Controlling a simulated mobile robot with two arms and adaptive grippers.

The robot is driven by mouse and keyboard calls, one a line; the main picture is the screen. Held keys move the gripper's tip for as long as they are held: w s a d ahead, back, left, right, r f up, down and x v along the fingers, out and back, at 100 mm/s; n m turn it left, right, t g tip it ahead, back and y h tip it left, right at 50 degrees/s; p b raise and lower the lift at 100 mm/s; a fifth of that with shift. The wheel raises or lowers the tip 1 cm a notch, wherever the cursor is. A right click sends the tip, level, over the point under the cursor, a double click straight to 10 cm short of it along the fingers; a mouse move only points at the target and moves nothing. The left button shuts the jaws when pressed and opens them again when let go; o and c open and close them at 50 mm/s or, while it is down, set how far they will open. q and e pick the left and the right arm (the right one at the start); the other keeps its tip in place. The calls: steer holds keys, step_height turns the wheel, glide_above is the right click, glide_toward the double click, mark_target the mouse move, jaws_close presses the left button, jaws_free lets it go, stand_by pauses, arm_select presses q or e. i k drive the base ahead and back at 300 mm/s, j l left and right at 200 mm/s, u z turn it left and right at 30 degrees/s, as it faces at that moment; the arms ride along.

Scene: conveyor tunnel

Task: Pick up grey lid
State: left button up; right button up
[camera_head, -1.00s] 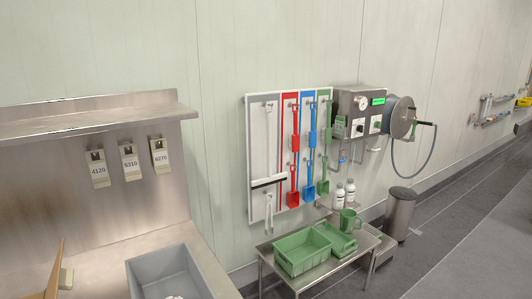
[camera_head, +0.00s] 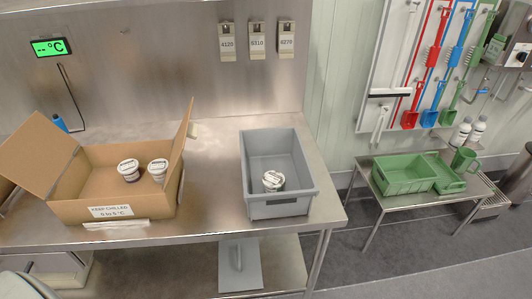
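A flat grey lid (camera_head: 250,265) with a raised handle lies on the lower shelf under the steel table, below the grey crate. The grey crate (camera_head: 291,204) stands open on the table's right end, with one white cup (camera_head: 273,181) inside it. Neither of my grippers shows in the head view.
An open cardboard box (camera_head: 165,203) with two white cups (camera_head: 129,169) stands on the steel table (camera_head: 215,190) at left. The table's right leg (camera_head: 319,258) stands near the lid. A low side table with green bins (camera_head: 405,186) is at right. Grey floor (camera_head: 410,260) in front is clear.

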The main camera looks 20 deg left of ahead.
mark_target(239, 258)
steer(key=u, duration=1)
